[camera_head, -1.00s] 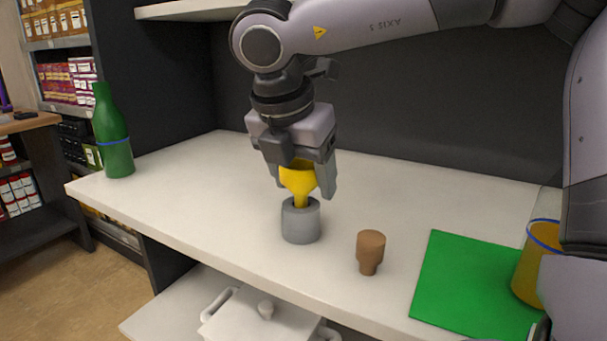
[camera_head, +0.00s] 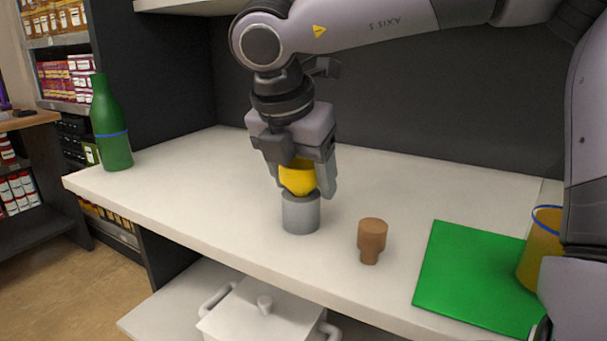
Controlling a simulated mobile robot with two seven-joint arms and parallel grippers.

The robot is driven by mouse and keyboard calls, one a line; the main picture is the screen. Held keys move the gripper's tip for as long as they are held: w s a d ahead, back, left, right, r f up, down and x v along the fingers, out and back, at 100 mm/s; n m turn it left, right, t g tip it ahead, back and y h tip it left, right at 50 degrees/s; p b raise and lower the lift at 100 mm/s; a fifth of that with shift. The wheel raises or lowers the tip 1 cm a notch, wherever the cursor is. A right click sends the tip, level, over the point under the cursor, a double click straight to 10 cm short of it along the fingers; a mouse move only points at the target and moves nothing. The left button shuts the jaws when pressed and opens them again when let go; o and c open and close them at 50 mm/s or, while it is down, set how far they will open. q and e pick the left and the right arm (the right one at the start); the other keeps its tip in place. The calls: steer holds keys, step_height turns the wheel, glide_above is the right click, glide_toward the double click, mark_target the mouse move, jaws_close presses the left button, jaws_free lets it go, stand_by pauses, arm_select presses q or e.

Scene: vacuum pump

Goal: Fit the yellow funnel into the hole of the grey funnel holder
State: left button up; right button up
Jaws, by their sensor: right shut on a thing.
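The yellow funnel (camera_head: 298,179) is in the jaws of my right gripper (camera_head: 302,180), which is shut on it. The grey funnel holder (camera_head: 301,214) stands upright on the white counter directly below. The funnel's bowl sits right at the holder's top, and its narrow spout is hidden from view, apparently inside the holder. The gripper's fingers come down on both sides of the funnel, and the right finger ends close to the holder's rim. I cannot tell whether the bowl touches the rim. My left gripper is not in view.
A brown stopper (camera_head: 371,240) stands to the right of the holder. A green mat (camera_head: 470,280) and an orange container with a blue rim (camera_head: 541,250) are further right. A green bottle (camera_head: 110,125) stands at the counter's left end. The white counter (camera_head: 190,180) is clear between.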

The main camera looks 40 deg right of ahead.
steer(key=shift+f, duration=0.3)
steer(key=o, duration=1.1)
steer(key=shift+r, duration=0.15)
